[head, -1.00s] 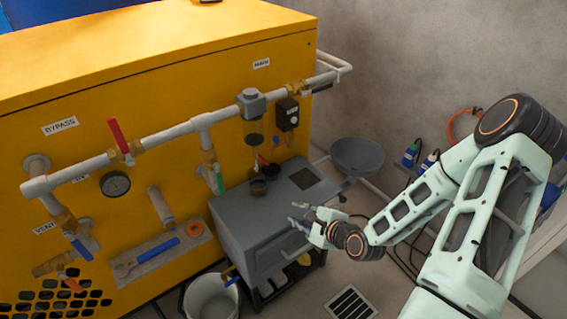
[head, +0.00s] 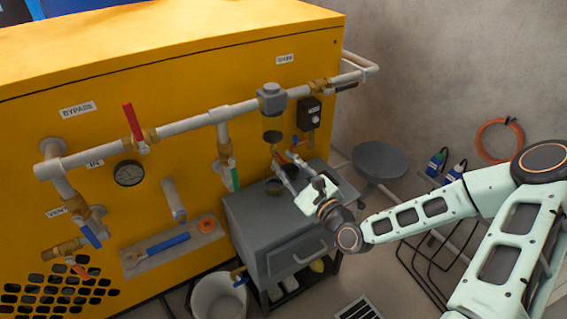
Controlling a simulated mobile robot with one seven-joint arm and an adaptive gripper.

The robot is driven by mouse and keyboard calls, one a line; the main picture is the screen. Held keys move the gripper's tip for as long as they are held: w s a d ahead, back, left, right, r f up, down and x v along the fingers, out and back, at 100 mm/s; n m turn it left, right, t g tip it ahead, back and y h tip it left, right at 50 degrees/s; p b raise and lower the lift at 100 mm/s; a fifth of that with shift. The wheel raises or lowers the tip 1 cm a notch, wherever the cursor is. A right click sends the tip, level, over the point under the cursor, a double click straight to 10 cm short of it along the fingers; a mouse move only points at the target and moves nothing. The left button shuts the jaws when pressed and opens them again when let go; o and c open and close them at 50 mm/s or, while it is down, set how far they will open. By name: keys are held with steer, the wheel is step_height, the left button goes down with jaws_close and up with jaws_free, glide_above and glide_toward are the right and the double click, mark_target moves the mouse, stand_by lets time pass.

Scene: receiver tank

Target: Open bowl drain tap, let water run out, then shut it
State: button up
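The grey cabinet (head: 258,230) stands under the pipe, against the yellow housing (head: 200,60). A black box (head: 309,112) is right of the bowl. A red-handled valve (head: 132,122) is on the pipe's left.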

steer(key=shift+x, duration=1)
jaws_close()
steer(key=n, duration=1.1)
steer(key=shift+n+b, duration=0.35)
steer(key=shift+n, duration=0.05)
